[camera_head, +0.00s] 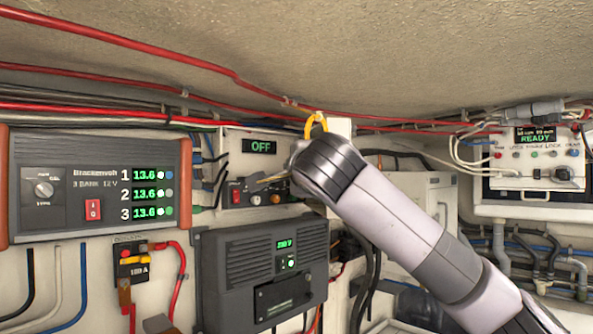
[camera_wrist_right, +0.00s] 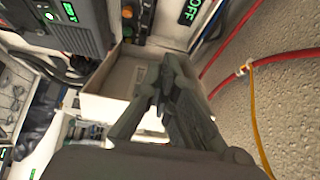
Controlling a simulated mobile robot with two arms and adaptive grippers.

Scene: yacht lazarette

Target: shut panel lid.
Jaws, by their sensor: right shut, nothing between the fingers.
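The control panel (camera_head: 262,170) with a green OFF display is on the back wall, left of my right wrist. A white, shallow, box-like piece (camera_wrist_right: 110,75), which looks like the panel lid, stands out from beside this panel in the right wrist view. A white corner (camera_head: 341,126) behind my wrist in the head view may be the same piece. My right gripper (camera_wrist_right: 163,78) is shut and empty, with its fingers over the lid's hollow side; I cannot tell whether they touch. In the head view my wrist hides most of the gripper. My left gripper is not in view.
A battery monitor (camera_head: 98,188) is on the left wall. A dark charger (camera_head: 264,270) sits below the panel. Red cables (camera_head: 235,78) run close above my wrist, with a yellow loop (camera_head: 315,122). A READY unit (camera_head: 535,160) hangs at right.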

